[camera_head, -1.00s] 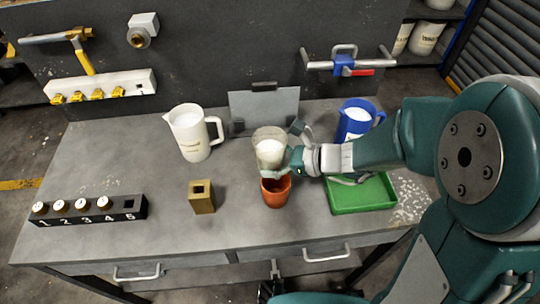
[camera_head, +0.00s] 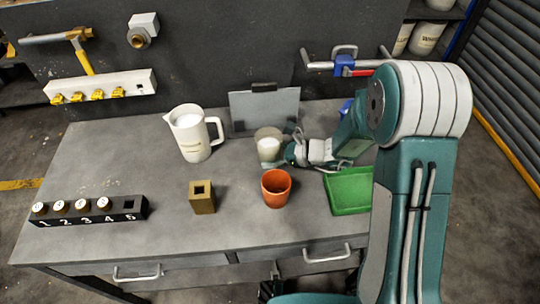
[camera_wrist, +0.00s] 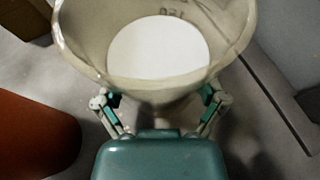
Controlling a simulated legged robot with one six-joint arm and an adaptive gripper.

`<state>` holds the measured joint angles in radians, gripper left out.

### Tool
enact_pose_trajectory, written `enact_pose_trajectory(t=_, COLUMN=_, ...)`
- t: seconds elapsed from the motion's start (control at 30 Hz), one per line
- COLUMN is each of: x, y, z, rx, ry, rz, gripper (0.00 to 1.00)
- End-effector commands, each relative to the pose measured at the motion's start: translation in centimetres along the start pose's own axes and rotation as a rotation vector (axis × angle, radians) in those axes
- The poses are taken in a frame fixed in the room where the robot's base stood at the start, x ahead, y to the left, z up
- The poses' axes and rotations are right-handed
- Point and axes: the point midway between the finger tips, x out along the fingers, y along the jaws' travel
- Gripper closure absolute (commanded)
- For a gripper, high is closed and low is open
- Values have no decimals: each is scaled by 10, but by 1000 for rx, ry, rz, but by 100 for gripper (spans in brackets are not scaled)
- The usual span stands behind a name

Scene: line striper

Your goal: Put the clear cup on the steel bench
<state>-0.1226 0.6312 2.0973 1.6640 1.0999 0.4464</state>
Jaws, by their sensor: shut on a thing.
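The clear cup (camera_head: 268,146) holds white contents and is upright behind the orange cup, over the middle of the steel bench (camera_head: 150,222). My gripper (camera_head: 284,151) comes in from the right and is shut on the clear cup. In the wrist view the clear cup (camera_wrist: 225,30) fills the upper middle, with my fingers (camera_wrist: 160,105) on its two sides. I cannot tell whether its base touches the bench.
The orange cup (camera_head: 276,190) stands just in front. A green tray (camera_head: 350,192) is at right, a white jug (camera_head: 193,135) at left behind, a brass block (camera_head: 202,197) front left, and a numbered rack (camera_head: 90,209) far left. A grey panel (camera_head: 264,106) stands behind.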

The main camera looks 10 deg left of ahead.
Motion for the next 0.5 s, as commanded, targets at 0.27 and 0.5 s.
enact_pose_trajectory(t=0.27, x=3, y=0, z=-8, rx=-2, ry=-2, rz=-2, gripper=71)
enact_pose_trajectory(t=0.5, x=4, y=0, z=-9, rx=-1, ry=0, rz=-1, gripper=0)
